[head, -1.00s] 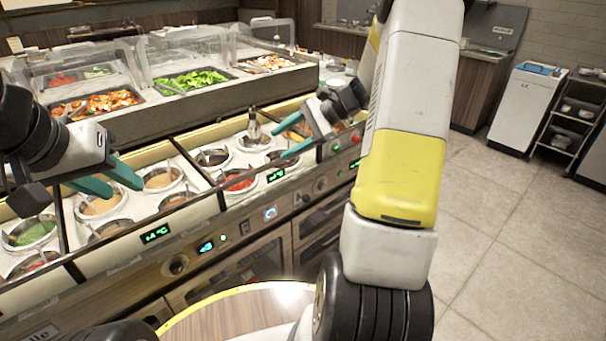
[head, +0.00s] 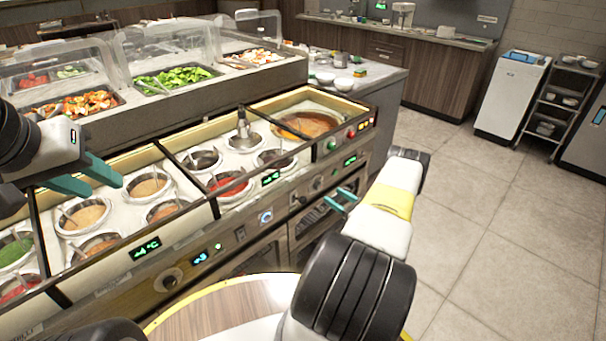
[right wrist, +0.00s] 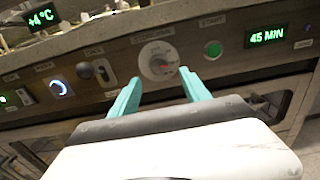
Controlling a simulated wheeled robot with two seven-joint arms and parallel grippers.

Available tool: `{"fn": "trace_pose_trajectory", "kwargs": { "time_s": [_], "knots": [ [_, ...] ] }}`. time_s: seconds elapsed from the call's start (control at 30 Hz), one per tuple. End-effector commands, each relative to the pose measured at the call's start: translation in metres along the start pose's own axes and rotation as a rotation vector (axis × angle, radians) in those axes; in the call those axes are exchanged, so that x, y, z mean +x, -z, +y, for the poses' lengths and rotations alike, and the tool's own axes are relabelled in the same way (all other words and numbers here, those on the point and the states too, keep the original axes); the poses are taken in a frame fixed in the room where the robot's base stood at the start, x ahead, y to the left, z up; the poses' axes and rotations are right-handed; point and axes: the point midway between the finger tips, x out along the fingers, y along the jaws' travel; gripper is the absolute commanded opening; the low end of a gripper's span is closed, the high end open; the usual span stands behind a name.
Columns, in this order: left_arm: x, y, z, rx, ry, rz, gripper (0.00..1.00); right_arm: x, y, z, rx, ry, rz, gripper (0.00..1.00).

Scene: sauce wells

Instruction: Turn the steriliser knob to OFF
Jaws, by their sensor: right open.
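The steriliser knob (right wrist: 158,60) is a pale round dial on the front panel, with a small red mark on its face. It shows small in the head view (head: 318,183). Its printed positions are too blurred to read. My right gripper (right wrist: 160,80) is open and empty, its two teal fingers pointing at the panel on either side below the knob, apart from it as far as I can tell. In the head view my right gripper (head: 335,198) is in front of the panel. My left gripper (head: 105,188) is open and empty over the sauce wells at the left.
A black lever (right wrist: 103,72) and a blue-lit button (right wrist: 59,87) are left of the knob. A green button (right wrist: 213,50) and a "45 MIN" display (right wrist: 268,37) are right of it. Sauce pots (head: 85,213) fill the counter above. The floor (head: 490,230) at right is clear.

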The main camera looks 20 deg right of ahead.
Motion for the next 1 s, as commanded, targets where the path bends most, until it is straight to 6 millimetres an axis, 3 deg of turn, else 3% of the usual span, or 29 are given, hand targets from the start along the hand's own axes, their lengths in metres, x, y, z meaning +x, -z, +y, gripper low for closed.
{"fn": "trace_pose_trajectory", "kwargs": {
  "time_s": [0.2, 0.4, 0.77, 1.0],
  "knots": [
    [0.000, 0.000, 0.000, 0.000, 0.000, 0.000, 0.36, 0.038, 0.000, 0.003, -0.001, -0.007, 0.000, 0.55],
    [0.000, 0.000, 0.000, 0.000, 0.000, 0.000, 0.36, 0.061, -0.001, 0.002, -0.001, -0.005, 0.001, 0.55],
    [0.000, 0.000, 0.000, 0.000, 0.000, 0.000, 0.36, 0.068, -0.001, 0.002, -0.001, -0.004, 0.001, 0.55],
    [0.000, 0.000, 0.000, 0.000, 0.000, 0.000, 0.36, 0.068, -0.001, 0.001, -0.001, -0.004, 0.001, 0.10]
  ]
}}
